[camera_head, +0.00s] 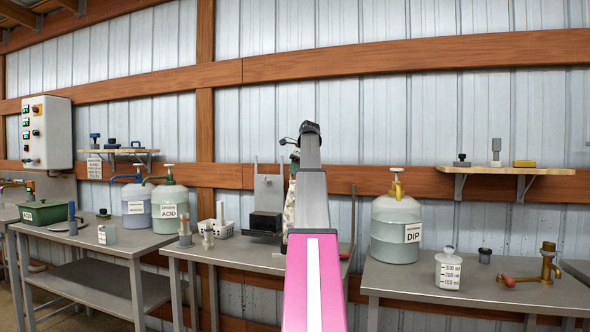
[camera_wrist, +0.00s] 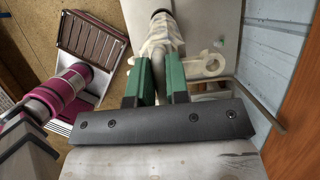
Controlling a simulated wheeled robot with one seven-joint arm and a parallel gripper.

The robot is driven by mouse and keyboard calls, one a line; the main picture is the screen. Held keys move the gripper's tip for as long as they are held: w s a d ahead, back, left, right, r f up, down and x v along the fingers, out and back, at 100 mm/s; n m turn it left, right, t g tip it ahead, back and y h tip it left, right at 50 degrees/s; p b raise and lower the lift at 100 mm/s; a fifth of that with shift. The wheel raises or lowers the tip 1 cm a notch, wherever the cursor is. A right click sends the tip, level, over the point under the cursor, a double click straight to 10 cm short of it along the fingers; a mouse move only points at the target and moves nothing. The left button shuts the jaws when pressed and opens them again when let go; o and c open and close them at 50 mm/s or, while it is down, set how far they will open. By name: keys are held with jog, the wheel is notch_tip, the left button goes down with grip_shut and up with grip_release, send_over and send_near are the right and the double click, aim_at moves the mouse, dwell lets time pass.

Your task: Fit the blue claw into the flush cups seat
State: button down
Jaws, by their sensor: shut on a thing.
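My gripper (camera_wrist: 158,62) shows in the wrist view as two green fingers shut on a pale, mottled thing (camera_wrist: 160,40) with a dark round end at the top. I cannot make out blue on it, so I cannot tell whether it is the blue claw. In the head view a pale mottled thing (camera_head: 290,206) hangs beside my arm, which hides most of it and of my gripper. A grey upright plate (camera_head: 269,188) with a dark block (camera_head: 265,222) stands left of it; I cannot tell whether this is the flush cups seat.
A white basket (camera_head: 216,228) and small grey parts (camera_head: 185,234) stand on the middle bench. Wooden shelves (camera_head: 515,170) line the wall. In the wrist view a wooden beam (camera_wrist: 297,130) lies close at right.

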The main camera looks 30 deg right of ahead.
jog(key=shift+f, duration=1.95)
jog(key=c, duration=1)
grip_release()
jog(key=shift+c, duration=0.2)
